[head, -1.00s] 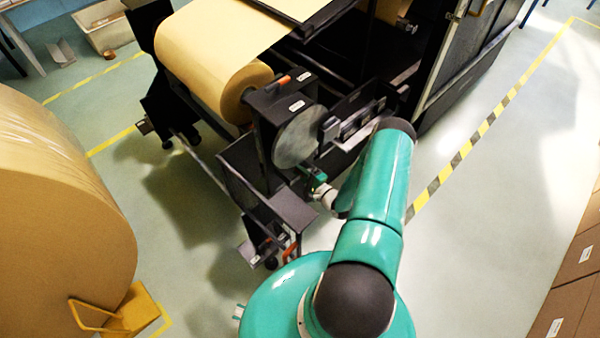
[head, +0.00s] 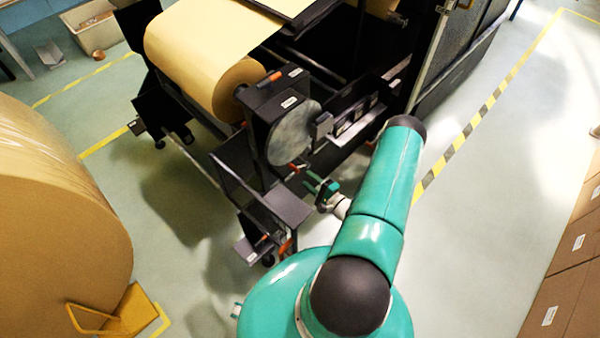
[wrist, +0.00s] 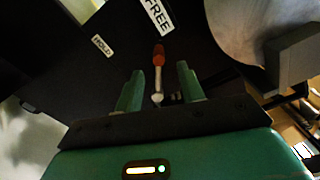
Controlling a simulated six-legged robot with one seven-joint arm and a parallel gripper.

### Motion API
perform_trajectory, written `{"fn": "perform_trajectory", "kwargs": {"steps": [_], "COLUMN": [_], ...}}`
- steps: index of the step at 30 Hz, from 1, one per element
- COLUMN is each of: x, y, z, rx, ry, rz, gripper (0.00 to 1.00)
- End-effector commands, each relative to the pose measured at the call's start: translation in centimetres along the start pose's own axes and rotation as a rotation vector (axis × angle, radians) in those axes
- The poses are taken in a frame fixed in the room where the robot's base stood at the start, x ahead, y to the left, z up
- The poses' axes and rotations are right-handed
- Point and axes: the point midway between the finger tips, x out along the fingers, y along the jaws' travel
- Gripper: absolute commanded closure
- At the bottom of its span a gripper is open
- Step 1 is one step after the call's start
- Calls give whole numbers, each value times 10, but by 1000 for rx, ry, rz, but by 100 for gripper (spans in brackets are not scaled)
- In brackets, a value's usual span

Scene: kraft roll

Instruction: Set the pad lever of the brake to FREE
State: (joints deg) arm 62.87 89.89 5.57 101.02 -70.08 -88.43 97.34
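The brake (head: 283,110) is a dark housing with a grey disc (head: 294,133) at the roll's end. Its pad lever has an orange knob, seen below the disc (head: 294,168) and in the wrist view (wrist: 158,54) on a pale metal shaft. In the wrist view the knob points up toward the FREE label (wrist: 157,16); the HOLD label (wrist: 102,45) is to its left.
A kraft roll (head: 200,55) sits in the black machine. A dark shelf-like bracket (head: 285,203) is close below and left of my gripper. A large roll (head: 60,190) stands at left, cartons (head: 570,260) at right. The floor right of my arm is clear.

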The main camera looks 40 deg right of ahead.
Motion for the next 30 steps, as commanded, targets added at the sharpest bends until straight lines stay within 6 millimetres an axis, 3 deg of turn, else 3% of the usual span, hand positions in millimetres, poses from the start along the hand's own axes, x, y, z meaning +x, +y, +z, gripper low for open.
{"fn": "perform_trajectory", "kwargs": {"steps": [3, 9, 30], "x": [-26, -51, -56], "y": [0, 0, 0], "z": [-1, 0, 0], "rx": [0, -1, -1], "ry": [2, 0, 0], "rz": [1, -1, -1], "gripper": [61, 61, 61]}}
